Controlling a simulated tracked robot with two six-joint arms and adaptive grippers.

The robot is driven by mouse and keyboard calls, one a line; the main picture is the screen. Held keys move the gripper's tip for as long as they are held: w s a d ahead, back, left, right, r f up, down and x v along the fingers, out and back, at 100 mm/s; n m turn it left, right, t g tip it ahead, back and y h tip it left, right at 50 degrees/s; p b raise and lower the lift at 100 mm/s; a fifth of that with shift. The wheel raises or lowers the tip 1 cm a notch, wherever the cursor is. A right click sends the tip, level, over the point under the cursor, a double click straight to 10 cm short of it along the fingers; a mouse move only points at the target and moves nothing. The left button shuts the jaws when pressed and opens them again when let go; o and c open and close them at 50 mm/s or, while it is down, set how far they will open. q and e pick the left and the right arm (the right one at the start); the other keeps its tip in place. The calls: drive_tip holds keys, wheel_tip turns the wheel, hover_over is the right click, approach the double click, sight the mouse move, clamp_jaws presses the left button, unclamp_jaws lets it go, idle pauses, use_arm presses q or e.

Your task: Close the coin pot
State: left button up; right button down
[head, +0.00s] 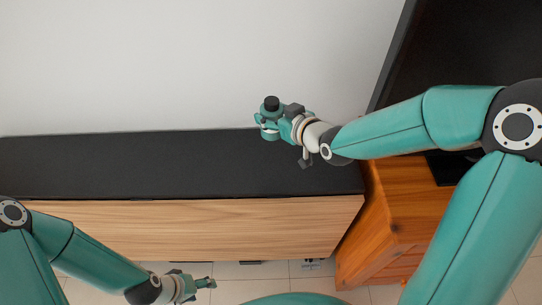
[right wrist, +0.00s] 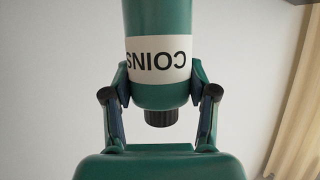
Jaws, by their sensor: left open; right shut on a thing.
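The coin pot (head: 270,135) is a green cylinder with a white label, held above the black top of the low cabinet. In the right wrist view the pot (right wrist: 160,92) shows "COINS" upside down, with a black ribbed cap (right wrist: 160,118) at its lower end in that picture. In the head view the black cap (head: 271,102) is uppermost. I cannot tell how tightly it sits. My right gripper (head: 270,121) is shut on the pot's sides; its fingers also show in the right wrist view (right wrist: 160,93). My left gripper (head: 205,284) is open and empty, low in front of the cabinet.
The low cabinet (head: 180,228) has a wooden front and a bare black top (head: 120,165). A white wall stands behind it. An orange wooden unit (head: 395,205) and a large dark screen (head: 465,45) are at the right. A beige curtain (right wrist: 300,105) shows in the right wrist view.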

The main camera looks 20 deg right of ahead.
wheel_tip(320, 180, down, 12)
drive_tip(key=shift+p, duration=0.3)
wheel_tip(320, 180, down, 3)
drive_tip(key=shift+f, duration=0.35)
drive_tip(key=shift+f, duration=0.1)
drive_tip(key=shift+c, duration=1.6)
unclamp_jaws()
drive_tip(key=shift+s, duration=0.1)
